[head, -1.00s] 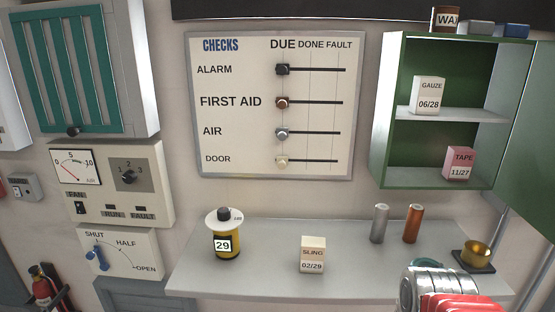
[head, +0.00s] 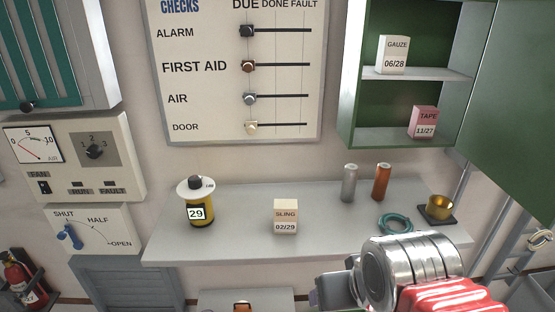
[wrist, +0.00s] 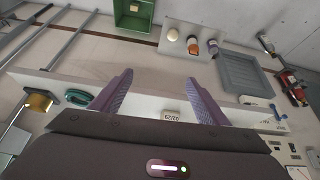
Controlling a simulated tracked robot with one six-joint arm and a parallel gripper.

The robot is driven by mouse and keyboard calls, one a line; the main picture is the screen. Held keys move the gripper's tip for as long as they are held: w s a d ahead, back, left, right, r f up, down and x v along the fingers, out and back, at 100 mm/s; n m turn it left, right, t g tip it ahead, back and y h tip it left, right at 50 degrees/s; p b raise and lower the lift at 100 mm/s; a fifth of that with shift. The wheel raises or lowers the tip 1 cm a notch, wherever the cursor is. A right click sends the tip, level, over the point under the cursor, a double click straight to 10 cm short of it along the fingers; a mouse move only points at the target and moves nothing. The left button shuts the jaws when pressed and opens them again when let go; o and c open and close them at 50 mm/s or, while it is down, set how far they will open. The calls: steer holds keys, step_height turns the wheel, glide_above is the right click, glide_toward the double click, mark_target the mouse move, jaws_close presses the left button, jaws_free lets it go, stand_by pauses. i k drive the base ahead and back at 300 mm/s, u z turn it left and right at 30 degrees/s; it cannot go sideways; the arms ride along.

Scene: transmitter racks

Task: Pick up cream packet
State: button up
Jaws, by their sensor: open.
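The cream packet (head: 285,217), marked SLING 02/29, stands upright on the grey shelf in the head view, near the middle. In the wrist view its 02/29 face (wrist: 171,116) shows upside down, partly hidden by my gripper's body. My gripper (wrist: 163,82) is open and empty, with its two purple fingers spread either side of the packet in the picture. I see no contact between them. In the head view my arm is at lower right, and the fingers are not clear there.
Left of the packet stands a yellow canister (head: 201,207). To its right are a silver cylinder (head: 349,183), a copper cylinder (head: 381,183), a teal coil (head: 395,224) and a brass cup (head: 439,208). A green cabinet (head: 347,120) hangs above right. The shelf around the packet is bare.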

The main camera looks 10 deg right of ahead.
mark_target(286, 210)
steer(key=z, duration=0.75)
steer(key=k, duration=1.2)
steer(key=u, duration=0.75)
